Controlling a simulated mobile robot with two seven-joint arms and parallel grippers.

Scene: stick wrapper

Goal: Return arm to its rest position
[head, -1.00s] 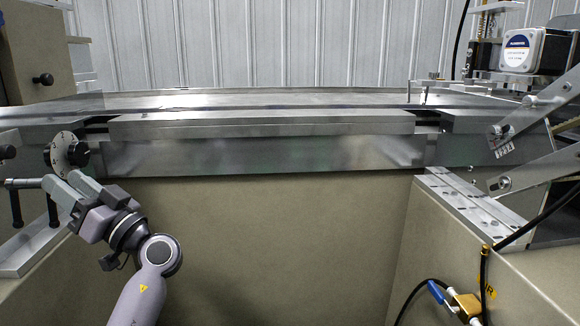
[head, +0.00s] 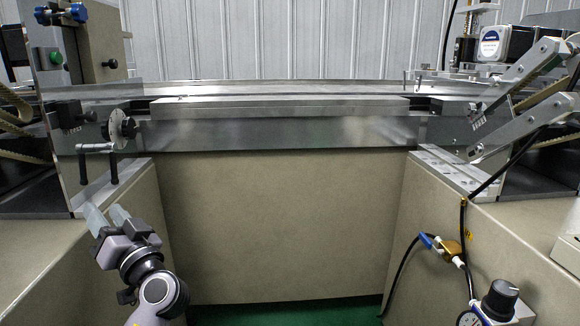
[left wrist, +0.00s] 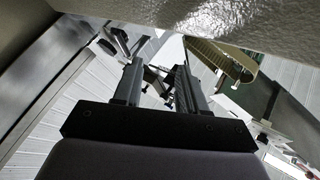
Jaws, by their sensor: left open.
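My left arm comes in at the lower left of the head view. Its gripper (head: 106,214) points up and away from me, its two fingers apart with nothing between them. It is in front of the beige cabinet, below a black crank handle (head: 97,148). The open fingers (left wrist: 158,80) also show in the left wrist view, empty, with machine parts beyond them. My right arm and gripper are not in view.
The stick wrapper's metal bed (head: 290,132) spans the middle. A beige cabinet wall (head: 270,220) stands below it, with green floor (head: 290,314) at its foot. At the right are metal linkage bars (head: 515,75), a brass air fitting (head: 450,250) and a black regulator knob (head: 499,298).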

